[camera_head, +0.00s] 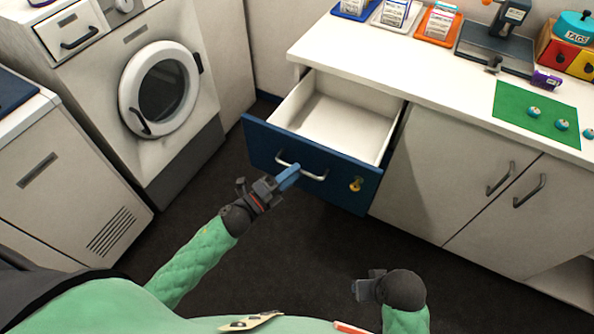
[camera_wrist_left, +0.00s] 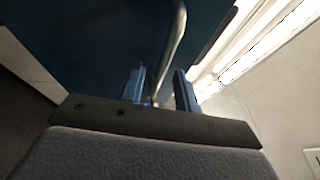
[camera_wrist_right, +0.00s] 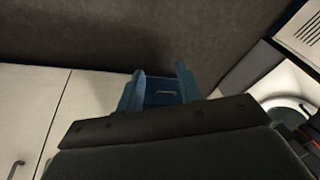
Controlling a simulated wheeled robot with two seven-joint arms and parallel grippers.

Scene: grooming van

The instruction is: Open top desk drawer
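The top desk drawer (camera_head: 225,146) has a blue front and stands well out from under the white counter. Its white inside (camera_head: 335,128) shows and looks empty. A silver bar handle (camera_head: 302,172) is on the drawer front and also shows in the left wrist view (camera_wrist_left: 176,45). My left gripper (camera_head: 288,178) is at the handle. In the left wrist view its fingers (camera_wrist_left: 160,90) are apart, with the handle bar running down between them; contact cannot be told. My right gripper (camera_head: 362,288) is low over the floor, away from the drawer. In the right wrist view its fingers (camera_wrist_right: 161,85) are open and empty.
A brass lock (camera_head: 356,184) with a key is on the drawer front. Closed cabinet doors (camera_head: 437,170) with handles are to the right. A washer (camera_head: 160,85) stands at the left. The counter (camera_head: 385,55) holds trays, a scale and a green mat. Dark floor is clear below.

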